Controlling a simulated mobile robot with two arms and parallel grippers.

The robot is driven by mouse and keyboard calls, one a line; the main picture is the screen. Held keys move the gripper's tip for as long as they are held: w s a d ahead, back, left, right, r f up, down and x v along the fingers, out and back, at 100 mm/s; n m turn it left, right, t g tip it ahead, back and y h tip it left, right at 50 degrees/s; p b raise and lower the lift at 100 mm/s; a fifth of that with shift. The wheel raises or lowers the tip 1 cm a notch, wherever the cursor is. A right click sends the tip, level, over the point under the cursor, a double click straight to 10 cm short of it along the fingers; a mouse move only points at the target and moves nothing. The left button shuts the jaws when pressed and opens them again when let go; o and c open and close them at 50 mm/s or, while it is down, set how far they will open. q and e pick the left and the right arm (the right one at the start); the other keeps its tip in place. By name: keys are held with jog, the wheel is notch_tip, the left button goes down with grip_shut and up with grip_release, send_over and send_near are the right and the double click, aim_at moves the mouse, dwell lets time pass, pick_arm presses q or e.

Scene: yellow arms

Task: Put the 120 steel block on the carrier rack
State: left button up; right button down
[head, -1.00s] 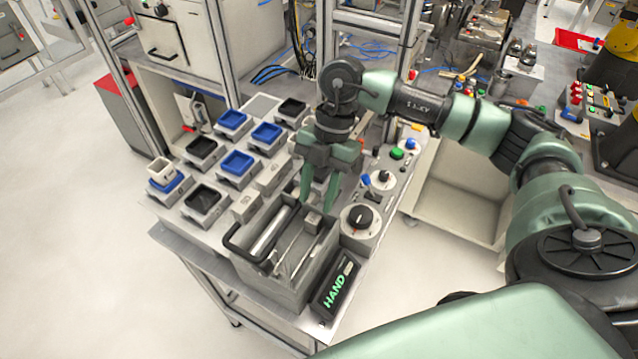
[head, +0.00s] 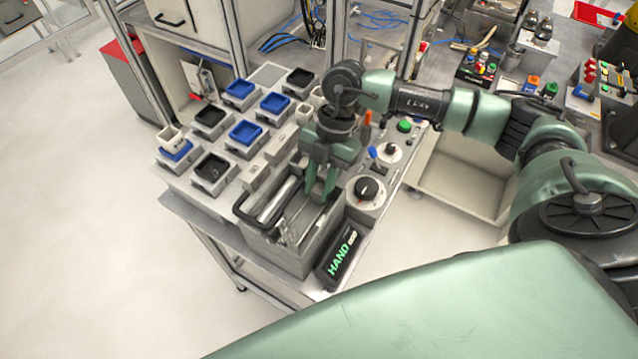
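My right gripper (head: 322,188) points down into a grey open bin (head: 285,255) with a black handle. Its two green fingers show a gap between them. A small grey block is at or just behind the fingertips, mostly hidden, so I cannot tell whether they touch it. Long metal bars (head: 278,203) lie in the same bin. Several small grey blocks (head: 256,174) stand in a row behind the bin; their markings are too small to read. Blue and black trays on grey holders (head: 245,132) stand left of the gripper. I cannot tell which part is the carrier rack. My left gripper is not in view.
An upright frame post (head: 235,45) rises behind the trays. The floor at left is clear.

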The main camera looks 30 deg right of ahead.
aim_at(319, 189)
jog(key=shift+r+p, duration=2.95)
jog(key=shift+r, duration=0.85)
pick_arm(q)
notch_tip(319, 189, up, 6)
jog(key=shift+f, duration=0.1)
